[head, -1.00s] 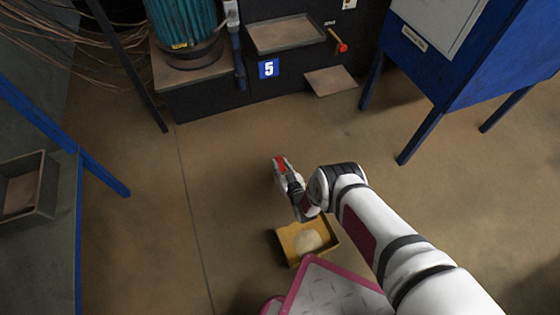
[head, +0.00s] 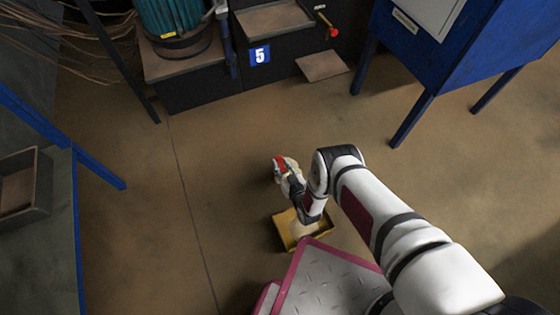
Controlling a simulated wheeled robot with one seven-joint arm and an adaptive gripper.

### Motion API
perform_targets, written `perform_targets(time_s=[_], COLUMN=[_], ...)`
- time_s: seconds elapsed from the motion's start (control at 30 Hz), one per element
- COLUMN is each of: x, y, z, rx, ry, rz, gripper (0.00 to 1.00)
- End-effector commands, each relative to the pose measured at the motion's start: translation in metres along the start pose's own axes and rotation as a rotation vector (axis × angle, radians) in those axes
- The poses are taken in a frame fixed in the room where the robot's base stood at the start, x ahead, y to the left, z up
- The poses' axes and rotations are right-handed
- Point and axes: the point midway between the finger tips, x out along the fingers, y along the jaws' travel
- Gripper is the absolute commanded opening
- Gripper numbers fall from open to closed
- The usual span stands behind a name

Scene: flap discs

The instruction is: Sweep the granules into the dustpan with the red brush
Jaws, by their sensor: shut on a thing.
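My gripper (head: 284,170) is in the middle of the head view, above the floor. It is shut on the red brush (head: 280,162), of which only a small red part shows at the fingers. A yellow dustpan (head: 326,239) lies on the floor just below my gripper in the picture. A pale heap of granules (head: 298,230) shows inside it, partly hidden by my arm. I cannot make out loose granules on the floor.
A blue cabinet on legs (head: 470,50) stands at the upper right. A dark machine with a number 5 sign (head: 260,56) and a brown plate (head: 322,65) is at the back. A grey bin (head: 22,185) is at the left. The floor between is clear.

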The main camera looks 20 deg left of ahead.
Motion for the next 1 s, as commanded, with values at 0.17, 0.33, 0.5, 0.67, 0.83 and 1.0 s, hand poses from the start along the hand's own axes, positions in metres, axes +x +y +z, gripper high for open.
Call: perform_targets(time_s=[0.17,0.33,0.5,0.67,0.83,1.0], x=[-0.01,-0.019,-0.032,-0.038,-0.052,-0.06], y=[0.0,0.0,0.001,0.001,0.001,0.0], z=[0.002,0.006,0.01,0.011,0.014,0.015], rx=[0.0,0.0,0.0,0.0,0.0,0.0], ry=[0.002,0.0,0.001,0.0,-0.002,0.001], rz=[0.0,0.0,0.001,0.001,0.001,0.001], gripper=[0.0,0.0,0.0,0.0,0.0,0.0])
